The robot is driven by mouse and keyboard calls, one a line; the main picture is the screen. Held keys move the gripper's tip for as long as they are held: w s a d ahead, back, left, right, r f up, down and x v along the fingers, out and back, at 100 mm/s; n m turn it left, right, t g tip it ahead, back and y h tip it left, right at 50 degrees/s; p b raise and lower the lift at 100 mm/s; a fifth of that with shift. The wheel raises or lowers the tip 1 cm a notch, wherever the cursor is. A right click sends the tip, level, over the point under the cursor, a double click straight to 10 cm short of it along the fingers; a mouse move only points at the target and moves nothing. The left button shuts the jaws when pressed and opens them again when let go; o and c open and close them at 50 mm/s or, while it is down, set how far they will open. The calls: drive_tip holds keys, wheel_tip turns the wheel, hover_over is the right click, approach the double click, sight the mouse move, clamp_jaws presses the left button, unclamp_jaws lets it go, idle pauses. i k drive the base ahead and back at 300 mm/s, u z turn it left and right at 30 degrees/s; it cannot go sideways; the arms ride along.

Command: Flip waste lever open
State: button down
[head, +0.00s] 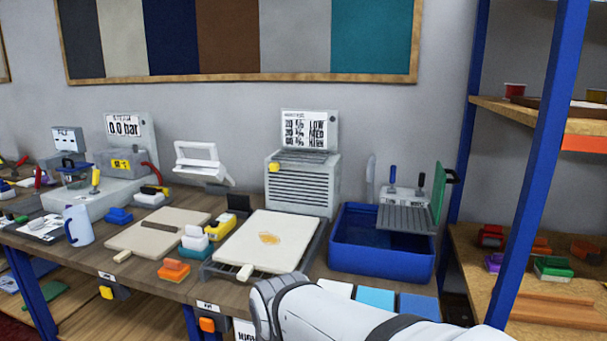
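A blue tub (375,259) stands on the right end of the bench. At its back is a pale fitting with two upright levers, one with a blue handle (393,173) and one with a black handle (421,180). A grey slatted rack (405,218) and a green-edged panel (439,192) sit at the tub's right side. No label I can read marks the waste lever, so I cannot tell which lever it is. My arm crosses the lower middle of the picture, in front of the bench and below the tub. My gripper is out of view.
A board with a yellow stain (268,238) and a grey vented unit (302,180) stand left of the tub. An orange block (174,271) lies near the front edge. A blue-posted shelf (540,165) stands close on the right.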

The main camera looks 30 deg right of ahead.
sight(421, 181)
drive_tip(key=u, duration=0.05)
drive_tip(key=k, duration=1.25)
drive_tip(key=z, duration=1.9)
drive_tip(key=i, duration=0.8)
